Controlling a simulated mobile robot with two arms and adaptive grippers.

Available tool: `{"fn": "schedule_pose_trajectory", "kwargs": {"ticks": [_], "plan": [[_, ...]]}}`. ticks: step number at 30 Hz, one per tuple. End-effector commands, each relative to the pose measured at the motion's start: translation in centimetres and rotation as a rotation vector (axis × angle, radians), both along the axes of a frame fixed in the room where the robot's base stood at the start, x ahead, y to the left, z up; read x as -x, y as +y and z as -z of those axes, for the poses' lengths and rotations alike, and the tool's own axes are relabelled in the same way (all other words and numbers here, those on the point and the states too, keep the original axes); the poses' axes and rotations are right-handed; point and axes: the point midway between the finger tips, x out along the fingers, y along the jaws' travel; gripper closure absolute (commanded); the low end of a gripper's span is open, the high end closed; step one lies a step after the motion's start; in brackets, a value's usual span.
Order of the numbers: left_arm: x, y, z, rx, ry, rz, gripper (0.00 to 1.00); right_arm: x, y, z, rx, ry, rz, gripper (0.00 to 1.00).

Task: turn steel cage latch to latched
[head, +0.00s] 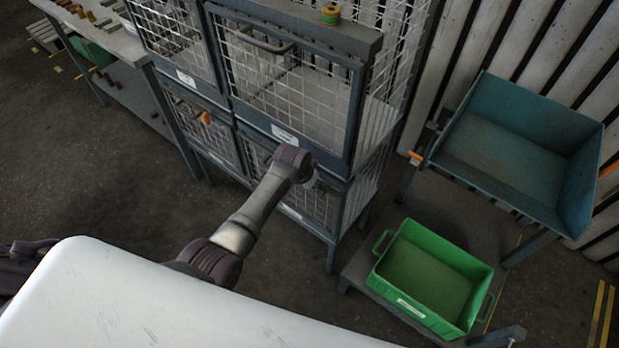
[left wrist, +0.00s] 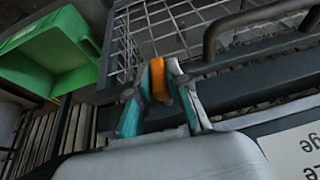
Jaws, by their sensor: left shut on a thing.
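The steel cage (head: 352,110) is a blue-grey framed cabinet with wire mesh doors in the head view. My left arm reaches up to its front right side, and the wrist hides most of the gripper there. In the left wrist view my left gripper (left wrist: 160,95) is shut on an orange latch handle (left wrist: 158,78) at the cage frame. The mesh (left wrist: 165,30) is just behind the fingers. In the head view the held latch is hidden behind my wrist.
Another orange latch (head: 205,117) is on the lower left door. A green bin (head: 430,275) stands on a low stand right of the cage, with a blue tray table (head: 510,150) beyond. A workbench (head: 110,40) is at upper left. Open floor lies in front of the cage.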

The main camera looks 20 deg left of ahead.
Motion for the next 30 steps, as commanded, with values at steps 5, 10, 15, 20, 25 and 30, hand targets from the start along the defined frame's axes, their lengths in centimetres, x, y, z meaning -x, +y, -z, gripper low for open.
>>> {"fn": "schedule_pose_trajectory", "kwargs": {"ticks": [5, 10, 15, 20, 25, 30], "plan": [[-0.05, 0.07, -0.09, 0.048, 0.016, 0.0, 1.0, -0.02, -0.04, -0.46, 0.001, 0.0, 0.0, 1.0], [-0.05, 0.03, -0.04, 0.068, 0.023, -0.001, 1.0, -0.02, -0.1, -0.55, 0.001, 0.0, 0.0, 1.0], [-0.04, 0.02, 0.0, 0.071, 0.025, 0.0, 1.0, -0.03, -0.14, -0.54, 0.002, 0.0, 0.0, 1.0], [-0.03, 0.01, 0.0, 0.07, 0.025, -0.001, 1.0, -0.02, -0.15, -0.54, 0.002, 0.0, 0.0, 1.0], [-0.02, 0.0, 0.01, 0.069, 0.025, 0.0, 0.62, -0.03, -0.15, -0.54, 0.002, 0.0, -0.001, 1.0], [0.0, 0.01, 0.02, 0.069, 0.025, 0.0, 0.58, -0.02, -0.15, -0.54, 0.002, 0.0, -0.001, 1.0]]}}
